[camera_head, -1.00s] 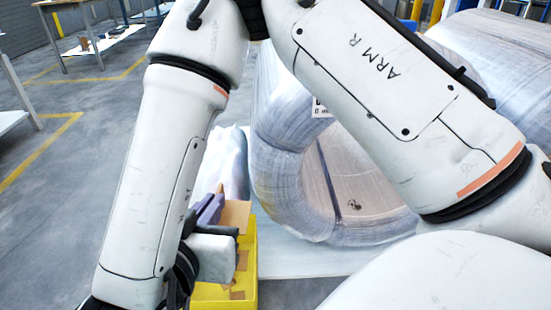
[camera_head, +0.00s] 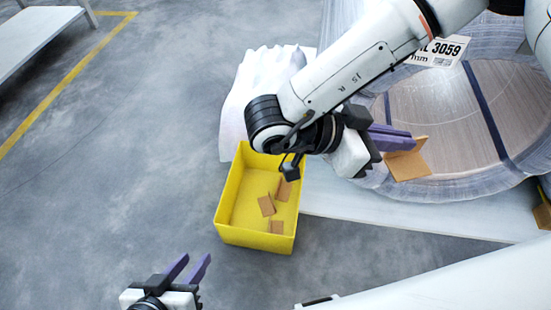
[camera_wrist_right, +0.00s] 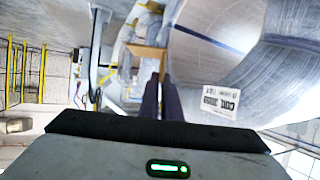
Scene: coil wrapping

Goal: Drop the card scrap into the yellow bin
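The card scrap (camera_head: 408,163) is a brown folded piece at the tips of my right gripper (camera_head: 392,138). The purple fingers are close together on it. It also shows at the fingertips in the right wrist view (camera_wrist_right: 147,58). The right gripper is right of the yellow bin (camera_head: 228,205) and above its level, in front of the coil. The yellow bin stands open at centre, with several brown card pieces (camera_head: 266,206) inside. My left gripper (camera_head: 190,268) is open and empty, at the bottom, left of the bin and nearer to me.
A large wrapped coil (camera_head: 425,110) stands on a pale platform (camera_head: 370,215) at right. White plastic sheeting (camera_head: 250,90) lies behind the bin. Another brown card piece (camera_head: 543,212) is at the right edge. The grey floor at left is clear up to a table (camera_head: 35,35).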

